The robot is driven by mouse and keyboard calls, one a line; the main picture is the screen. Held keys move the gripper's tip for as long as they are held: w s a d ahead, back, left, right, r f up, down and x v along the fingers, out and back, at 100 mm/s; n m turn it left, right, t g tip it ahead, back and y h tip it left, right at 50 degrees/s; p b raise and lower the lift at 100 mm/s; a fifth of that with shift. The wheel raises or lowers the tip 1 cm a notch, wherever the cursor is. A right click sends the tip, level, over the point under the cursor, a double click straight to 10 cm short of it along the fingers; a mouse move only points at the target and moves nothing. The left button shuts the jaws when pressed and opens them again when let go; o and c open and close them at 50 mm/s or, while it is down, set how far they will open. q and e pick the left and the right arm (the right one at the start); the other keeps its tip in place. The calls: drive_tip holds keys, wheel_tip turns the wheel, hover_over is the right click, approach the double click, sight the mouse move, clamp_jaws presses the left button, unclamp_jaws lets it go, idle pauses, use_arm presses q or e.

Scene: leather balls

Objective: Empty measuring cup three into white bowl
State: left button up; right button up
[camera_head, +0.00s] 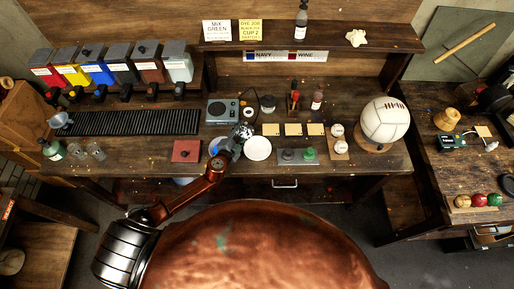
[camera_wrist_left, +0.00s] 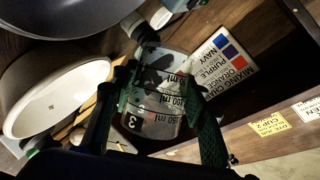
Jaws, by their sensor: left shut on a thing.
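My left gripper (camera_head: 243,132) is over the bench in the head view, between the white bowl (camera_head: 257,149) and the grey device. In the left wrist view my left gripper (camera_wrist_left: 165,105) has its green-padded fingers shut around clear measuring cup three (camera_wrist_left: 150,122), marked with a 3 and ml lines. I cannot tell its contents or exact tilt. The white bowl (camera_wrist_left: 40,100) also shows at the left of the wrist view, apart from the cup. My right gripper is not in view.
A grey scale-like device (camera_head: 222,110) is behind the gripper. A tray (camera_head: 297,157) with small weights is right of the white bowl. A large ball (camera_head: 384,120) stands further right.

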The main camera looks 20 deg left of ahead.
use_arm(q)
drive_tip(key=shift+f+m+y, duration=0.2)
drive_tip(key=shift+m+y, duration=0.1)
drive_tip(key=shift+m, duration=0.1)
idle(0.5)
drive_tip(key=shift+d+r+m+t+p, duration=0.1)
drive_tip(key=shift+r+m+t+p, duration=0.3)
drive_tip(key=shift+m, duration=0.3)
idle(1.2)
drive_tip(key=shift+s+d+f+m+t+y+b, duration=0.2)
drive_tip(key=shift+d+m+y+b, duration=0.1)
drive_tip(key=shift+d+b, duration=0.2)
drive_tip(key=shift+s+d+f+m+t+y+b, duration=0.1)
drive_tip(key=shift+s+d+m+y+b, duration=0.1)
drive_tip(key=shift+d+m+b, duration=0.3)
idle(1.0)
drive_tip(key=shift+s+d+r+m+t+b, duration=0.1)
drive_tip(key=shift+r+m+t+b, duration=0.5)
drive_tip(key=shift+b, duration=0.4)
idle(1.5)
drive_tip(key=shift+f, duration=0.1)
